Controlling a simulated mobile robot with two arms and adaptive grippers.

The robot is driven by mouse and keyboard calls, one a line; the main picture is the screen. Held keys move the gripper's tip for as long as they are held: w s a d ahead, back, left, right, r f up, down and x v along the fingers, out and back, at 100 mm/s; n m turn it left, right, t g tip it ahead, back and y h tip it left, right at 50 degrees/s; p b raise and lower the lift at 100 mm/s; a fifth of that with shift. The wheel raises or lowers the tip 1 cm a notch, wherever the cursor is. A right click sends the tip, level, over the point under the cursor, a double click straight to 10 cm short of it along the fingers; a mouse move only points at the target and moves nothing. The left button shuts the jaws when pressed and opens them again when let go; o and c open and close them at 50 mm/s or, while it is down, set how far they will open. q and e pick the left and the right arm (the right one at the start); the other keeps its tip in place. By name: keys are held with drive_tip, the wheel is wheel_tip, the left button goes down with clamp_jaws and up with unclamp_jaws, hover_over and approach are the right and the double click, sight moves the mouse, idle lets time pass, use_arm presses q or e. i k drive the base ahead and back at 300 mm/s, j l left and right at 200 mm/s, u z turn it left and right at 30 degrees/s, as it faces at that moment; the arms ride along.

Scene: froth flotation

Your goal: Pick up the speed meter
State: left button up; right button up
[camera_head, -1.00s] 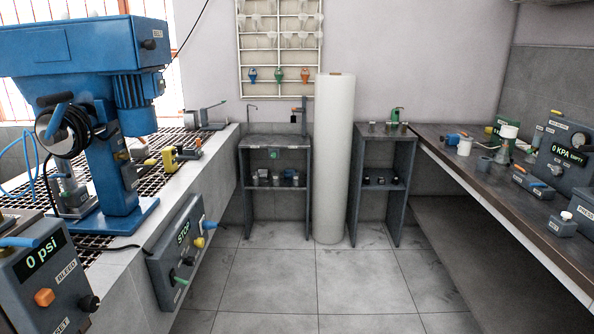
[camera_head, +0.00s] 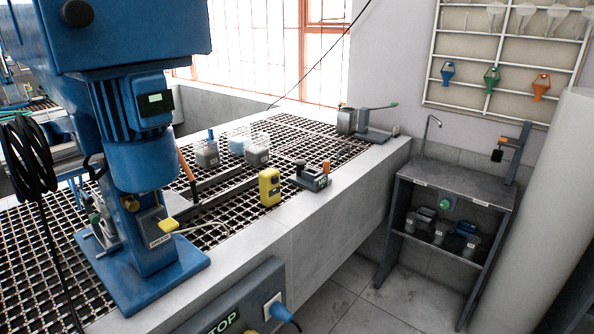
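A small yellow handheld device with a dark face (camera_head: 269,188), which looks like the speed meter, stands upright on the front ledge of the grated bench. I cannot read a label on it. It is right of the blue flotation machine (camera_head: 150,150) and apart from it. Neither of my grippers is in view, so nothing of mine is seen near the device.
A dark device with an orange knob (camera_head: 313,177) sits just right of the yellow one. Several clear containers (camera_head: 257,150) stand on the grating behind. A control box (camera_head: 238,303) hangs on the bench front. A grey shelf stand (camera_head: 455,185) is at right, with clear floor (camera_head: 350,300) before it.

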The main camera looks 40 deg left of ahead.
sight(270, 193)
drive_tip(key=i+u, duration=0.4)
drive_tip(key=i+l+u, duration=0.25)
drive_tip(key=i+u, duration=0.2)
drive_tip(key=i+l+u, duration=0.6)
drive_tip(key=u, duration=0.2)
drive_tip(key=l, duration=0.1)
